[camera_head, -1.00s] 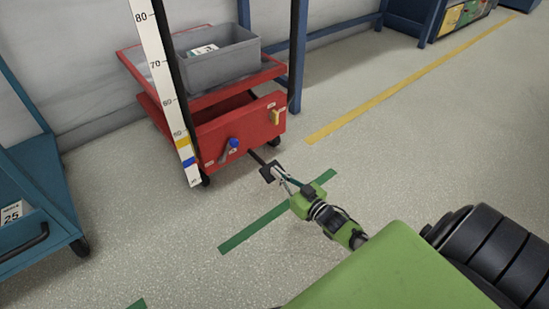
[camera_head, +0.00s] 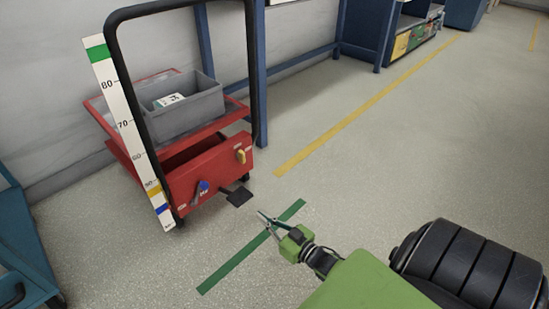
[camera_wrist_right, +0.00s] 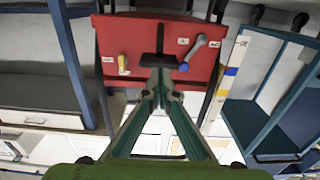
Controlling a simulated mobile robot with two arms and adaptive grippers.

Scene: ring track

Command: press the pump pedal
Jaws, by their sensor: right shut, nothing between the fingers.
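The pump pedal (camera_head: 240,196) is a black flat pad on a short arm, sticking out low from the front of the red cart (camera_head: 205,177). In the right wrist view the dark pedal (camera_wrist_right: 158,60) shows just beyond the fingertips, against the red panel. My right gripper (camera_head: 262,214) is green with thin fingers, shut and empty. In the head view its tips are a little nearer to me than the pedal, with a small gap of floor between. My left gripper is not in view.
A teal cart (camera_head: 22,250) stands left. A green strip (camera_head: 235,263) marks open floor; a yellow line (camera_head: 360,110) runs right.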

